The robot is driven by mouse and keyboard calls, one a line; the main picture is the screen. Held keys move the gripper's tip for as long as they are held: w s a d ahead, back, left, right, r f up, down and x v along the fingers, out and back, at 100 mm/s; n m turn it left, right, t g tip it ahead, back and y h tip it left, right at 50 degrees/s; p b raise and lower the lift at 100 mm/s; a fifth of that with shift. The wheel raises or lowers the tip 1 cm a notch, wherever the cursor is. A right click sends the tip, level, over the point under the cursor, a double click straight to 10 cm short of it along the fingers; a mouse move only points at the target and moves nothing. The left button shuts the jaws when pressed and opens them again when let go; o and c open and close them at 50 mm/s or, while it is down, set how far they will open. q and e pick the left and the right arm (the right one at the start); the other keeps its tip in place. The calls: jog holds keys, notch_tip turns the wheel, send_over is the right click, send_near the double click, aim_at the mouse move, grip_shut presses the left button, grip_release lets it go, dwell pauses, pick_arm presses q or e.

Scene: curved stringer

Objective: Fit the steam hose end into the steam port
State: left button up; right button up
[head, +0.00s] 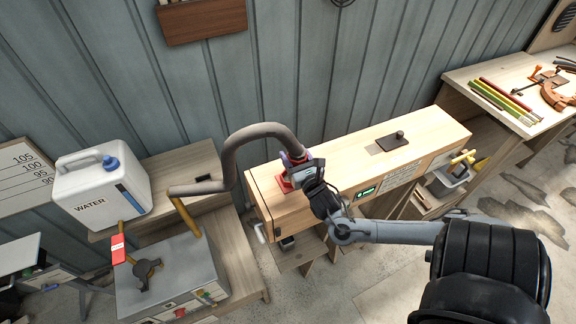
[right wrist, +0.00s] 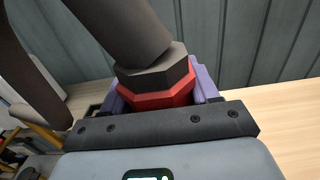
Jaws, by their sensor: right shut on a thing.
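The steam hose (head: 235,155) is a thick grey-brown tube that arches from the steam generator (head: 165,278) to the left end of the wooden steam box (head: 370,165). My right gripper (head: 295,168) is shut on the hose end, over the box top. In the right wrist view its purple fingers (right wrist: 158,92) sit either side of the hose's grey hex collar (right wrist: 153,72) and a red hex part (right wrist: 155,96). A red piece (head: 284,185) shows at the box top beside the gripper. The gripper hides the joint, so I cannot tell whether the hose is seated in the port.
A white water canister (head: 100,190) stands on a wooden bench at left. A dark handled plate (head: 395,142) lies on the box top. A workbench with coloured sticks and clamps (head: 552,92) is at far right. The box top's right part is mostly clear.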

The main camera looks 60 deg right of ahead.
jog(key=shift+w+a+f, duration=0.1)
jog(key=shift+w+f, duration=0.3)
jog(key=shift+w, duration=0.2)
jog(key=shift+w+a+f, duration=0.1)
jog(key=shift+w+f, duration=0.25)
jog(key=shift+w, duration=0.2)
notch_tip(320, 180, down, 4)
jog(key=shift+r, duration=0.25)
jog(key=shift+f, duration=0.2)
jog(key=o, duration=1.1)
jog(key=shift+f, duration=0.15)
jog(key=shift+o, duration=0.2)
jog(key=v, duration=1.2)
